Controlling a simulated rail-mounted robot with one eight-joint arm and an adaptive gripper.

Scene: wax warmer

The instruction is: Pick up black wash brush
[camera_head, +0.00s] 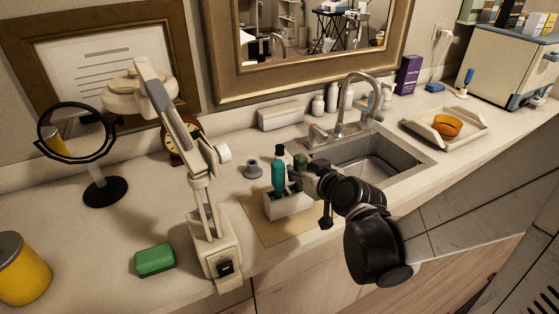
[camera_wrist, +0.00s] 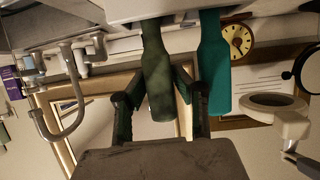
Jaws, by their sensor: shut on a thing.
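My gripper (camera_head: 308,176) is at the white holder (camera_head: 289,207) on the counter. In the wrist view my gripper (camera_wrist: 160,76) has its two fingers closed around a dark green, bottle-shaped thing (camera_wrist: 157,82). I cannot make out a black wash brush clearly in either view.
The sink (camera_head: 370,160) and its faucet (camera_head: 352,105) are right of the holder. A pale jointed lamp-like stand (camera_head: 213,240) is left of it, with a green block (camera_head: 155,260) farther left. Counter at left is partly clear.

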